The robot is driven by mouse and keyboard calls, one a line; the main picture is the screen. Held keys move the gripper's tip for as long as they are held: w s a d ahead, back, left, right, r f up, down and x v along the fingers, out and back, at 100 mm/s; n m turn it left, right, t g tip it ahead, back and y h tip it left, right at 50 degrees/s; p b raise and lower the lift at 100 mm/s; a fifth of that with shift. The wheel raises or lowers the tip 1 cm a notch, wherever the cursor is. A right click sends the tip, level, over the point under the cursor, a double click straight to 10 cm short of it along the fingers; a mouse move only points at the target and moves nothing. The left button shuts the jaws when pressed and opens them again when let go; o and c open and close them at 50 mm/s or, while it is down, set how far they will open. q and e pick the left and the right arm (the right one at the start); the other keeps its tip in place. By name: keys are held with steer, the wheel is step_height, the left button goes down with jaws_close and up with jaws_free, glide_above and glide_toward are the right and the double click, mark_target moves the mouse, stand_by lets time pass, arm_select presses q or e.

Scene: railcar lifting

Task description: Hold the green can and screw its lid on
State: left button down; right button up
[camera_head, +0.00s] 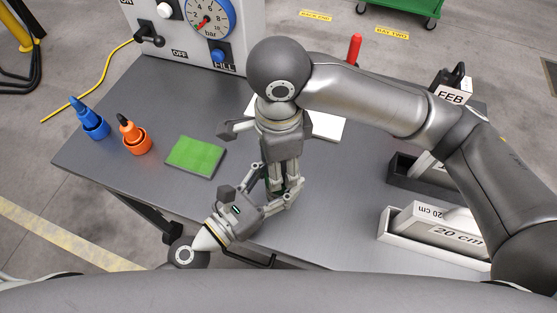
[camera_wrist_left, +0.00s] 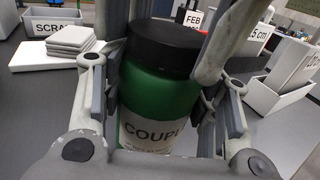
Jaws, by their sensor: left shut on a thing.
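The green can (camera_wrist_left: 158,98) stands upright in the left wrist view, with a white label reading "COUPL". Its black lid (camera_wrist_left: 164,46) sits on top; whether it is threaded on cannot be told. My left gripper (camera_head: 280,194) comes in low from the left and is shut on the can, with finger parts on both sides of it in the wrist view. My right gripper (camera_head: 281,172) points down over the can, and grey fingers flank the lid. Whether they grip it is unclear. In the head view the grippers hide nearly all of the can.
A green pad (camera_head: 195,156), an orange bottle (camera_head: 133,136) and a blue bottle (camera_head: 92,120) stand at the left. A gauge panel (camera_head: 185,50) is behind. Dark and white bins (camera_head: 388,236) are at the right.

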steer(key=o, duration=0.8)
steer(key=shift+r, duration=2.3)
